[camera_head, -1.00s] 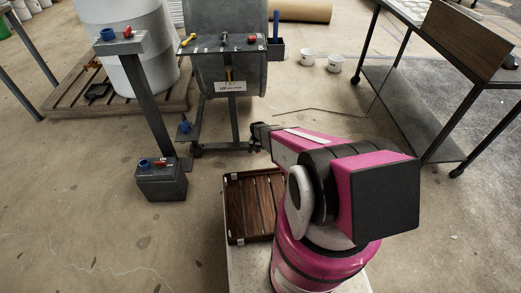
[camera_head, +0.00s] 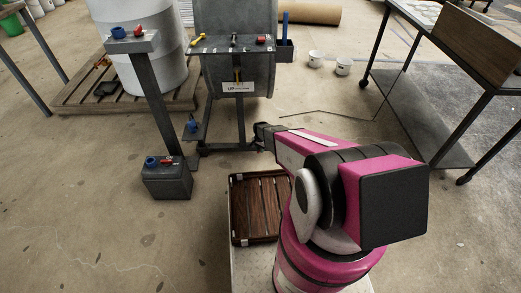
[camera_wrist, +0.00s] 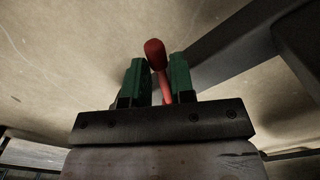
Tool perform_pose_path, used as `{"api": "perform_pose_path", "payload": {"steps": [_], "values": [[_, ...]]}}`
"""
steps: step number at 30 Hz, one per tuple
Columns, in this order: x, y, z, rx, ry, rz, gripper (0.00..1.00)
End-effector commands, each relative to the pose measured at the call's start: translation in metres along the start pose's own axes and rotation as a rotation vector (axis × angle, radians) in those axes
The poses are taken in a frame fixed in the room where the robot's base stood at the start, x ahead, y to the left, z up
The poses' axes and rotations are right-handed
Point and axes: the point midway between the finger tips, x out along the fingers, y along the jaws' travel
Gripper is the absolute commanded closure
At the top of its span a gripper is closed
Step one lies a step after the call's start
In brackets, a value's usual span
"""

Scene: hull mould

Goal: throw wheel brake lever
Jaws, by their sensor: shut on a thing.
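The red lever (camera_wrist: 155,52) has a rounded knob and stands between the two green fingers of my gripper (camera_wrist: 158,72) in the wrist view. My gripper is shut on it, with the knob showing above the fingertips. The lower end of the lever is hidden by the gripper body. In the head view, the end of my arm reaches low beside the foot of the grey mould stand (camera_head: 241,125). The fingers and the lever cannot be made out there.
A slatted wooden tray (camera_head: 259,207) lies in front of the stand. A dark box (camera_head: 167,182) and a post with a blue and red top (camera_head: 132,42) stand left. A metal-legged table (camera_head: 447,147) stands right. A dark beam (camera_wrist: 225,42) crosses near my gripper in the wrist view.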

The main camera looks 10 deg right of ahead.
Motion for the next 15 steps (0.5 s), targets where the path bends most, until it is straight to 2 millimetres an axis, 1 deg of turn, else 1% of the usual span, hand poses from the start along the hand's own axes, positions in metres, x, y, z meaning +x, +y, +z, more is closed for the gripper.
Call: {"api": "perform_pose_path", "payload": {"steps": [3, 4, 6, 15], "values": [[-0.0013, -0.0003, -0.0015, 0.003, 0.003, -0.002, 1.00], [-0.0013, -0.0004, -0.0015, 0.003, 0.003, -0.002, 0.74], [-0.0012, -0.0005, -0.0014, 0.002, 0.003, -0.003, 0.55], [-0.0011, -0.0002, -0.0005, 0.000, 0.001, -0.001, 0.55]]}}
